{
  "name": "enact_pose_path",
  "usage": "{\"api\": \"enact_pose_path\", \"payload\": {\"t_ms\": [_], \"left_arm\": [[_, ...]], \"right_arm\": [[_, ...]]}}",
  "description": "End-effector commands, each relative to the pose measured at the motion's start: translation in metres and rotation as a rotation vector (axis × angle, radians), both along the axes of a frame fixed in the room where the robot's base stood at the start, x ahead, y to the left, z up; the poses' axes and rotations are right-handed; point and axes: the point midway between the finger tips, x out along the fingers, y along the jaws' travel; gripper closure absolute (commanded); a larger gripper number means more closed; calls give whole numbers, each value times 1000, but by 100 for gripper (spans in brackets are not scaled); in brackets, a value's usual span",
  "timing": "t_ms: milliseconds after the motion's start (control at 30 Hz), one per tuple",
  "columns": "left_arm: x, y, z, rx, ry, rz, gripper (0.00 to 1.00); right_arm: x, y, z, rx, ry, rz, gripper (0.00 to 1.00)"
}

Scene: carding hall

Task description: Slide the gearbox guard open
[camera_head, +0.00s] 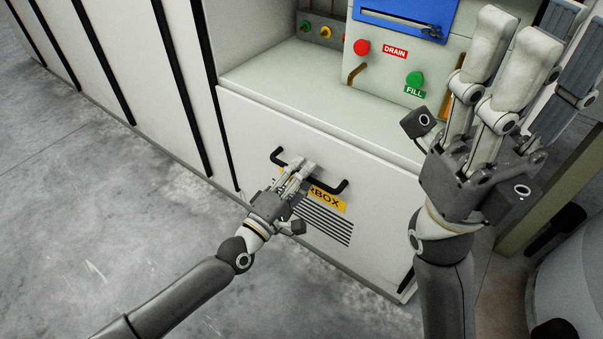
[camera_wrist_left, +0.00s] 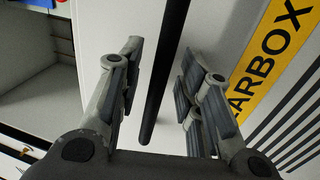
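The gearbox guard (camera_head: 245,128) is a white front panel low on the machine, with a yellow label (camera_head: 330,200) partly covered by my left gripper and dark slots below. A black bar handle (camera_head: 341,187) runs across it; it also shows in the left wrist view (camera_wrist_left: 166,70). My left gripper (camera_head: 304,168) is at the middle of the handle. In the left wrist view its fingers (camera_wrist_left: 160,65) stand on both sides of the bar with gaps, open and not closed on it. My right gripper (camera_head: 525,40) is raised at the right, fingers extended and spread, empty.
Above the guard is a pale ledge (camera_head: 290,80) and a control box with a red DRAIN button (camera_head: 361,47), a green FILL button (camera_head: 414,79) and a blue panel (camera_head: 405,12). Tall white panels (camera_head: 120,50) stand at the left. Grey floor (camera_head: 90,210) is clear in front.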

Motion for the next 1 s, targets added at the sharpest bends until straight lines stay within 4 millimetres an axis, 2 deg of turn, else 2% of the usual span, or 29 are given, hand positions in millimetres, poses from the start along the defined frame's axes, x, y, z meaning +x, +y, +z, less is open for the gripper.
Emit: {"api": "enact_pose_path", "payload": {"t_ms": [200, 333, 800, 1000], "left_arm": [[0, 0, 1, -1, -2, 1, 67], [-8, 7, -2, 1, 0, 1, 67], [-81, 59, -19, 2, 1, 0, 67], [-94, 69, -21, 0, -1, 1, 67]], "right_arm": [[1, 0, 0, 0, 4, 0, 60], [1, 0, 0, 1, 4, -1, 60], [1, 0, 0, 0, 2, 0, 60], [1, 0, 0, 0, 2, 0, 60]]}}
